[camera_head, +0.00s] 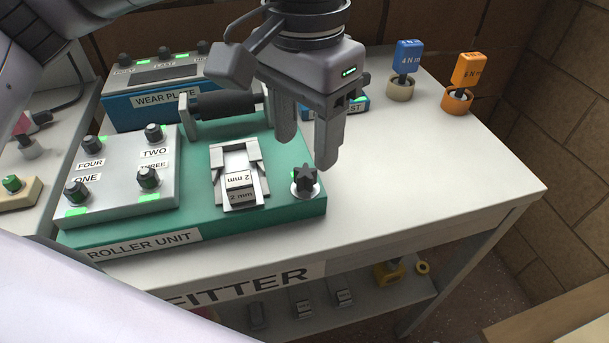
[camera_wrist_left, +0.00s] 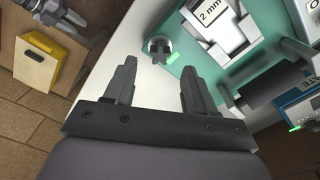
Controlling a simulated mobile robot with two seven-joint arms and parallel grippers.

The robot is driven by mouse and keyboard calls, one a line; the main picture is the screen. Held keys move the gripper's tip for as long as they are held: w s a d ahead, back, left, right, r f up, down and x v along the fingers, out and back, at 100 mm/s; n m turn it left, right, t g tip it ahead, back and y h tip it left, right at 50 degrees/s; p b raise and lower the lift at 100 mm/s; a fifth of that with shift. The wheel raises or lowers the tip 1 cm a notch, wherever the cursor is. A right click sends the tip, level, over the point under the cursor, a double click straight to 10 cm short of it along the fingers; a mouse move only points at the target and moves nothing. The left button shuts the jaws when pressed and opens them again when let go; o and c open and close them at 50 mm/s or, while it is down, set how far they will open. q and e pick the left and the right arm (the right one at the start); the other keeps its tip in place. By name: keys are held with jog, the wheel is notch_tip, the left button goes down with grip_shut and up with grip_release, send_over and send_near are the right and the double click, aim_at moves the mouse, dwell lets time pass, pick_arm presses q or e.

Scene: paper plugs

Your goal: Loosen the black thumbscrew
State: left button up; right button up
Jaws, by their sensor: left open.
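The black star-shaped thumbscrew (camera_head: 305,178) stands upright on a pale round base at the front right corner of the green roller unit (camera_head: 200,218). It also shows in the left wrist view (camera_wrist_left: 158,49), beyond my fingertips. My left gripper (camera_head: 307,150) is open and empty, above and behind the thumbscrew in the head view, with its fingers pointing down. In the left wrist view its two fingers (camera_wrist_left: 155,78) are spread wide, apart from the thumbscrew.
A clamp with 2 mm blocks (camera_head: 240,188) sits left of the thumbscrew, with a black roller (camera_head: 225,104) behind it. A grey box with several knobs (camera_head: 125,178) is further left. Blue (camera_head: 407,55) and orange (camera_head: 467,69) tools stand at the back right. The right tabletop (camera_head: 430,170) is clear.

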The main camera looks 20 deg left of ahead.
aim_at(305, 171)
pick_arm(q)
jog(key=shift+f, duration=0.5)
jog(key=shift+f+b, duration=0.15)
jog(key=shift+b, duration=0.15)
jog(key=shift+f+b, duration=1.7)
jog(key=shift+f, duration=0.2)
jog(key=c, duration=1)
